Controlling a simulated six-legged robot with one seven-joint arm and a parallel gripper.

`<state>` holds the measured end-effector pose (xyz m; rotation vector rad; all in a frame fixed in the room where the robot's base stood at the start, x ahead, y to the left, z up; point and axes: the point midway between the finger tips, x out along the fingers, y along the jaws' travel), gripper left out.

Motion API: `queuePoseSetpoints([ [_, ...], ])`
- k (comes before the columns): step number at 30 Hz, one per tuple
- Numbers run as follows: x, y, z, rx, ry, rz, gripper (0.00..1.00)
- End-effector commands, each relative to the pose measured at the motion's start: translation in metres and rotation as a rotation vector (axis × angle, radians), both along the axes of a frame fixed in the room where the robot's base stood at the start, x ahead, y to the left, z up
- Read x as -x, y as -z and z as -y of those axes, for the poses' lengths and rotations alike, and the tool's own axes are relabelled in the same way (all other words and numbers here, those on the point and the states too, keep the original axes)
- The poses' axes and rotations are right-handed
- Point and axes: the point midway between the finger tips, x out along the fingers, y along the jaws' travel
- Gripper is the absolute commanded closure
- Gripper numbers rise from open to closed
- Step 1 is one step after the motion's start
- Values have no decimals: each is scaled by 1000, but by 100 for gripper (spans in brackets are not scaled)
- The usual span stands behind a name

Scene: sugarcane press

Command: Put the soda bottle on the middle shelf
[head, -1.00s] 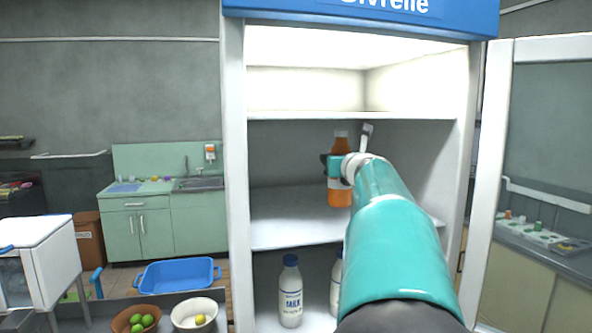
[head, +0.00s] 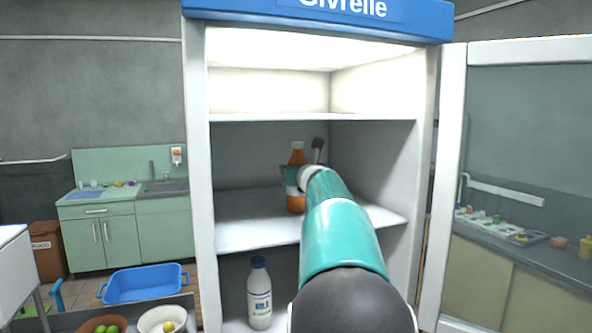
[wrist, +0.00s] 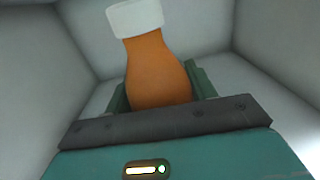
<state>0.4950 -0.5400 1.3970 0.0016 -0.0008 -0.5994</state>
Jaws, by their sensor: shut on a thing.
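The soda bottle (head: 297,156) is orange with a pale label. It is upright inside the open fridge, over the middle shelf (head: 240,234). My gripper (head: 291,180) is shut around the bottle's body. In the wrist view, the orange bottle (wrist: 158,70) with its white cap stands between the green fingers of my gripper (wrist: 160,92). The bottle's base looks close to the shelf surface, but I cannot tell whether it touches. My arm hides part of the shelf's right side.
A milk bottle (head: 259,293) stands on the lower shelf. The upper shelf (head: 300,117) is empty. The fridge door (head: 452,180) is open at right. A blue basin (head: 144,284) and bowls with fruit (head: 163,320) are at lower left. The middle shelf's left part is free.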

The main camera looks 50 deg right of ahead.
Motion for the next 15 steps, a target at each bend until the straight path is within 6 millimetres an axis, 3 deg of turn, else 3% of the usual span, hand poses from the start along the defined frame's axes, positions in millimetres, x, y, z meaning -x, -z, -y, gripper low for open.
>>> queuePoseSetpoints([
  [5, 0, 1, -1, 0, -1, 2, 81],
  [6, 0, 3, 0, -1, 0, 1, 39],
  [9, 0, 2, 0, -1, 0, 1, 23],
  [15, 0, 3, 0, -1, -1, 1, 23],
])
